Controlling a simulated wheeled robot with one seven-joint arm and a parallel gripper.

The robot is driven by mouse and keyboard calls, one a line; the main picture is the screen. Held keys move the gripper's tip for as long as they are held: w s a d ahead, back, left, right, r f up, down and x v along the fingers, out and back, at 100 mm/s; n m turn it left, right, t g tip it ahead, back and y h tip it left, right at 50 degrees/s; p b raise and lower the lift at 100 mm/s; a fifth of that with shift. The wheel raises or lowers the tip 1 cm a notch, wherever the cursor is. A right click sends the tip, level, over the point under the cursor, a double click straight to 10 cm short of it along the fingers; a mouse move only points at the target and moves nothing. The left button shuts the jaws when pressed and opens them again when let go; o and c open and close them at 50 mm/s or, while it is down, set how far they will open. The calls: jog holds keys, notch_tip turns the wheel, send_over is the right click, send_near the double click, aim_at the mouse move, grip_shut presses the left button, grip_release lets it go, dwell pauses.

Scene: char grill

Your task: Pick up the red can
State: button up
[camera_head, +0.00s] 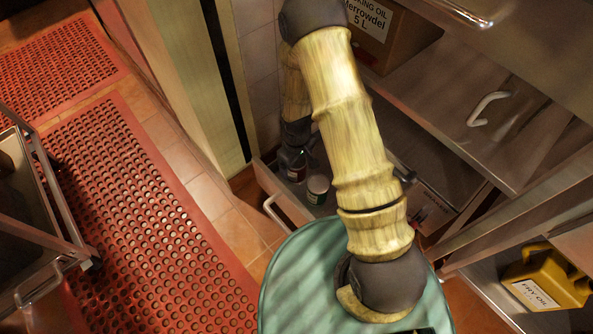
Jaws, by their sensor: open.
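My arm reaches over an open drawer (285,203), and my gripper (296,150) hangs down into its back left part. The fingertips are small and dark here, and the jaws are open. A dark reddish can (294,174) stands in the drawer right below the gripper, its top partly covered by it. I cannot tell whether the fingers touch it or sit around it. A second can (317,188) with a pale lid and greenish side stands just right and in front of it.
A tiled wall and a pale panel (185,70) stand close left of the gripper. A steel counter (480,110) with handles is at right. A cardboard oil box (405,35) sits behind the arm. A yellow fry oil jug (545,278) is lower right. Red mats (140,220) cover the floor.

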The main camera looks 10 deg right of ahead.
jog(key=shift+f+b, duration=0.3)
jog(key=shift+f, duration=0.6)
jog(key=shift+r, duration=0.1)
jog(key=c, duration=1.3)
